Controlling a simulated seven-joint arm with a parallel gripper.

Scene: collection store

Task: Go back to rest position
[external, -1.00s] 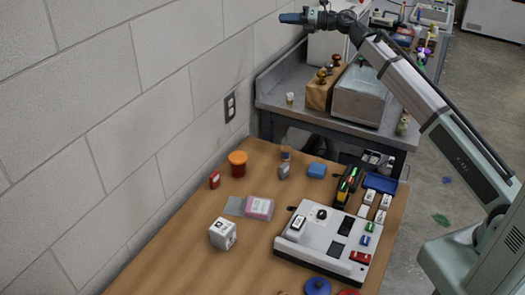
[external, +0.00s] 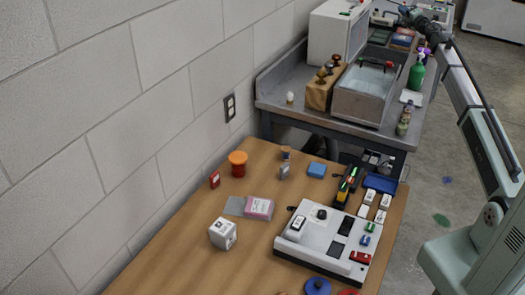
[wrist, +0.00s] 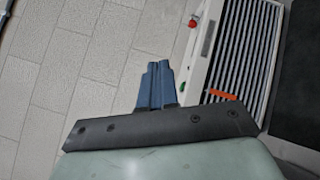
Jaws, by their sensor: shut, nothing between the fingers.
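My gripper shows in the wrist view (wrist: 157,68) with its two blue fingers together and nothing between them. In the external view my arm reaches up from the right edge to the top right. The dark wrist there is high above the far end of the back bench (external: 268,101), and the fingertips are too small to make out clearly. My gripper is well away from the wooden table (external: 170,245) and touches nothing that I can see.
The back bench holds a white box (external: 328,38), a metal basin (external: 352,106) and a green bottle (external: 416,76). A block wall stands at left.

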